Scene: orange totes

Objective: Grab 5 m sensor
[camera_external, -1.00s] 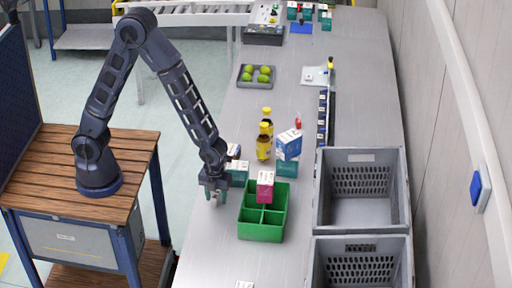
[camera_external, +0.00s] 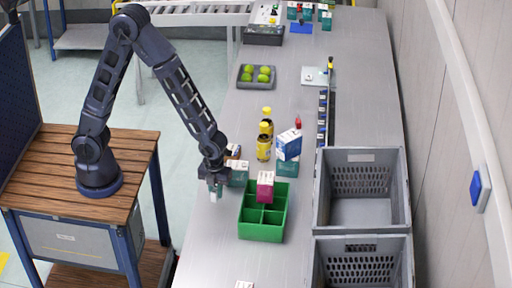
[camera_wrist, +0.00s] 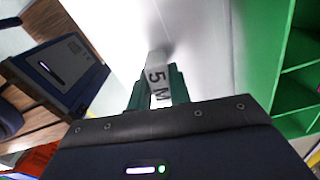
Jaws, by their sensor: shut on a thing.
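The 5 m sensor is a small white-grey piece marked "5 M" in the wrist view (camera_wrist: 157,82). My gripper (camera_wrist: 158,90) has its green fingers on both sides of it and is shut on it. In the external view my gripper (camera_external: 214,189) is over the left edge of the grey table, left of the green divided bin. The white sensor (camera_external: 214,197) shows small below the fingers. I cannot tell how far it is above the table.
The green bin (camera_external: 259,233) is close on the right, with a magenta box (camera_external: 265,187) in it. Teal boxes (camera_external: 238,173), yellow bottles (camera_external: 263,148) and a blue-white box (camera_external: 288,146) stand behind. Grey crates (camera_external: 361,229) are at the right. The front left table is bare.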

